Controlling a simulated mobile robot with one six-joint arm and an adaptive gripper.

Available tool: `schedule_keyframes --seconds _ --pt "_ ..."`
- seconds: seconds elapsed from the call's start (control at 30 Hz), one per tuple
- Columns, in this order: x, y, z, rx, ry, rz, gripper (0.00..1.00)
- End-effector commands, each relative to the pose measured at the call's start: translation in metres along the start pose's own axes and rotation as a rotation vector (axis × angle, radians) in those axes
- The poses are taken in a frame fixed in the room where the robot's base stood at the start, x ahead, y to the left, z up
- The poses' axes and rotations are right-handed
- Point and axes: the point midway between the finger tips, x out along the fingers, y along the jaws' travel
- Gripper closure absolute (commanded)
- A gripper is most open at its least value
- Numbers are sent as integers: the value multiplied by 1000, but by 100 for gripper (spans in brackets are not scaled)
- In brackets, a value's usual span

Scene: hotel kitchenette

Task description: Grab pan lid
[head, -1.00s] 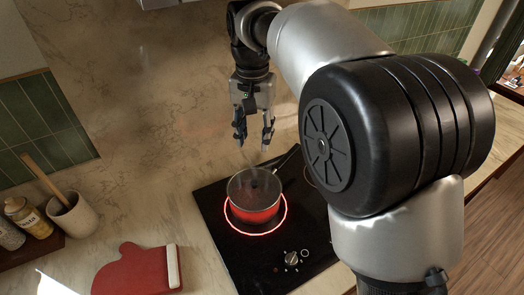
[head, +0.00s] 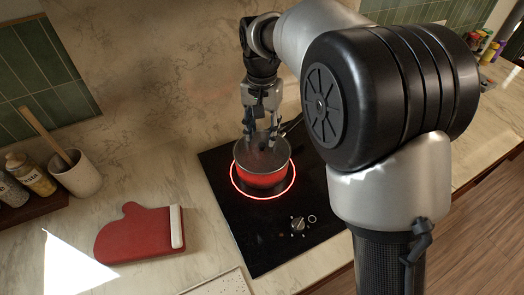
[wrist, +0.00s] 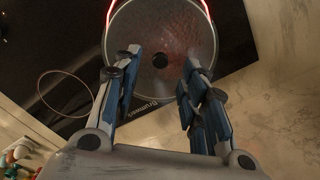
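The pan (head: 262,178) stands on a cooktop burner with a glowing red ring, and its side looks red. A translucent round lid (wrist: 145,30) covers it in the wrist view, with a small dark knob (wrist: 160,62) at its middle. My gripper (head: 261,141) points down just over the pan. Its two fingers are apart, one on each side of the knob in the wrist view, with nothing held between them. I cannot tell the exact height of the fingertips above the lid. The fingers hide part of the lid's rim.
The black cooktop (head: 262,240) has a control knob (head: 298,225) in front. A red oven mitt (head: 138,232) lies to the left. A utensil cup (head: 80,174) and spice jars (head: 30,176) stand at the far left.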

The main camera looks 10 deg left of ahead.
Motion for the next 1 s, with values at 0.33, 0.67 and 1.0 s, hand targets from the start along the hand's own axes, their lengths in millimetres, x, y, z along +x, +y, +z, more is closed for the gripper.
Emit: schedule_keyframes --seconds 0.33,0.67,1.0 --pt "46 0 0 0 0 0 61" --pt "45 0 0 0 0 0 71" --pt "45 0 0 0 0 0 94"
